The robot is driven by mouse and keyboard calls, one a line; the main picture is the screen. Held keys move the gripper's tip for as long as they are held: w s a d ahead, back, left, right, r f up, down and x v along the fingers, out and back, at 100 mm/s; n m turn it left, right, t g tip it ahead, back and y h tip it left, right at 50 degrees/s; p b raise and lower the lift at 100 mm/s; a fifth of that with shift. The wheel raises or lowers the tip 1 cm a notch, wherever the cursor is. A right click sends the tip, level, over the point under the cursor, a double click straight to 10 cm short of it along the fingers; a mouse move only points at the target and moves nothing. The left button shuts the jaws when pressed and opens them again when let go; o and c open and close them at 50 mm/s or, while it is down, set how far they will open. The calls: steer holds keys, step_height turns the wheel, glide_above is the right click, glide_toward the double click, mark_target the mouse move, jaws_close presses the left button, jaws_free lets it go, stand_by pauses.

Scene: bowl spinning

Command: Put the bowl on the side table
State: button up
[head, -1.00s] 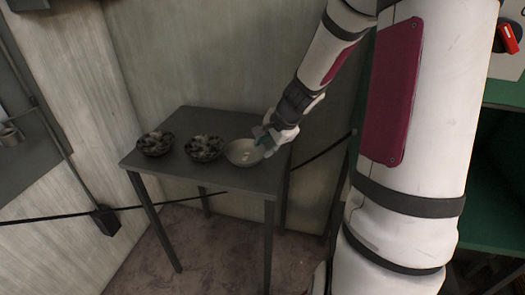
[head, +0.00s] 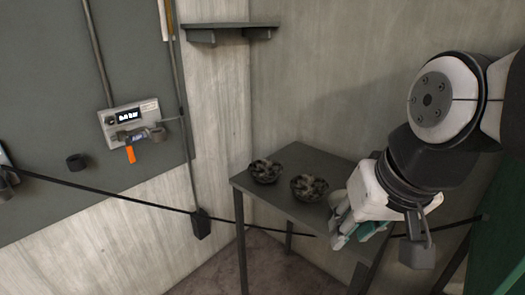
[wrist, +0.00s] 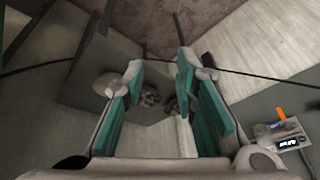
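The pale bowl (wrist: 106,83) rests on the dark side table (wrist: 82,82) in the wrist view, beside the left finger and apart from it as far as I can tell. In the head view my gripper blocks most or all of this bowl. My gripper (wrist: 163,70) has its teal-padded fingers spread with nothing held between them. In the head view my gripper (head: 352,236) hangs at the right part of the side table (head: 262,200), above or in front of its edge.
Two dark bowls with lumpy contents, one left (head: 265,172) and one nearer the middle (head: 309,188), stand on the side table. A wall panel with a small device (head: 133,125) is at left. A shelf (head: 230,30) is above. A black cable runs across the scene.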

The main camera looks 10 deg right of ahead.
steer(key=s, duration=0.1)
steer(key=s+n, duration=0.2)
steer(key=s, duration=0.1)
steer(key=shift+s+d+r, duration=0.1)
steer(key=shift+d+r, duration=0.05)
steer(key=shift+r, duration=0.1)
stand_by(1.1)
